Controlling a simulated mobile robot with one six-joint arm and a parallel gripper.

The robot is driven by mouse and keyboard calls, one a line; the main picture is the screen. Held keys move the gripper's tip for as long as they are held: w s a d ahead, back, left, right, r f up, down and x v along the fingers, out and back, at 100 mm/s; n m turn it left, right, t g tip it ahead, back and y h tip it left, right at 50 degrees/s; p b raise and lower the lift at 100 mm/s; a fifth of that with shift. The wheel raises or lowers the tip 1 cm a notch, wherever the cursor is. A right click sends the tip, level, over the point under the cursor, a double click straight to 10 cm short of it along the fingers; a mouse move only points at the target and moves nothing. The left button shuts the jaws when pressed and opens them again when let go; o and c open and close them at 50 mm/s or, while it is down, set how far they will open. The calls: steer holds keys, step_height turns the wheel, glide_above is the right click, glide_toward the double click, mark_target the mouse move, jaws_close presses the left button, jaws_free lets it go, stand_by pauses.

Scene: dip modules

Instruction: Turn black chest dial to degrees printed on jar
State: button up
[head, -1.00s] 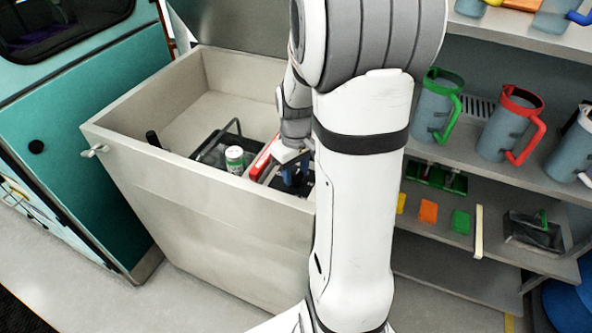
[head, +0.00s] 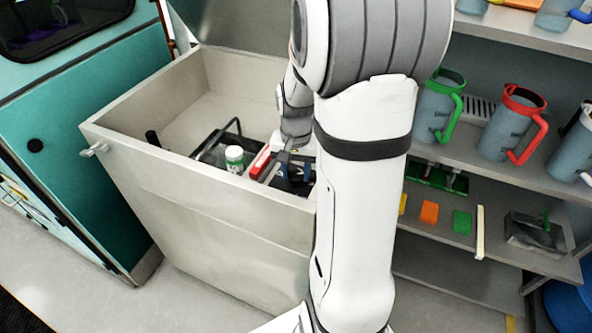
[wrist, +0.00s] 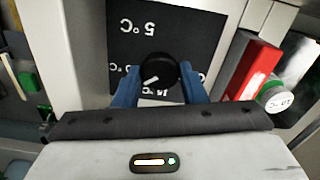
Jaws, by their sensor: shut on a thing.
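The black dial (wrist: 158,72) is round with a white pointer mark that aims to the lower left in the wrist view. It sits on a dark panel (wrist: 185,25) with white degree marks; an upside-down "5°C" is readable, and lower marks are partly hidden. My gripper (wrist: 160,80) has its blue fingers on both sides of the dial, shut on it. The jar (head: 235,159) is white and green and stands left of the gripper in the head view. It shows at right in the wrist view (wrist: 275,97), with its label too small to read surely.
The open grey chest (head: 185,205) has walls around the gripper. A red block (head: 260,161) lies between jar and gripper, and a black wire-handled holder (head: 213,148) stands left. Shelves with jugs (head: 510,125) are at right.

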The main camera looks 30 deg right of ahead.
mark_target(296, 174)
steer(key=shift+m, duration=1.6)
steer(key=o, duration=1)
step_height(296, 174, up, 8)
steer(key=shift+f, duration=0.1)
